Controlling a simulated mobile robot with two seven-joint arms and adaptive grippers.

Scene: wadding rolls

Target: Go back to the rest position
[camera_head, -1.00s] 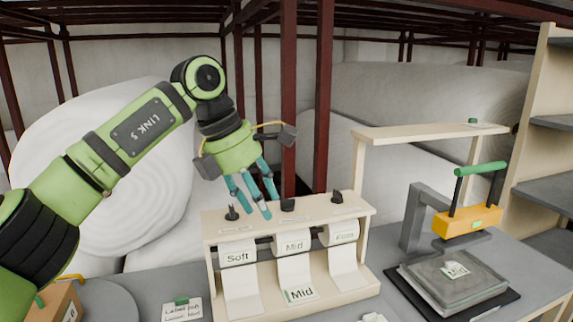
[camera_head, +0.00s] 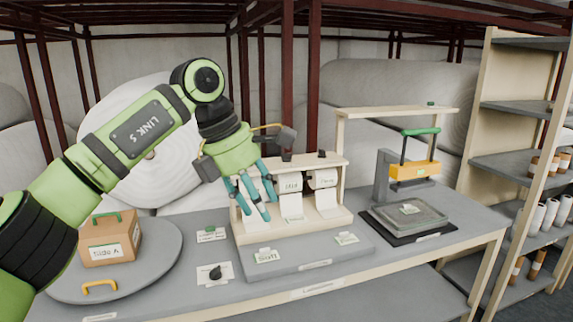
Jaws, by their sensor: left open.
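My left arm comes in from the left edge and reaches up and over the bench. Its gripper (camera_head: 254,202) is open and empty, with teal fingers pointing down. The fingers appear in front of the label dispenser (camera_head: 338,214) and hide its left part. Whether they touch it cannot be told, but nothing is held. My right gripper is not in view.
A shelf rack (camera_head: 508,108) stands at the right.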

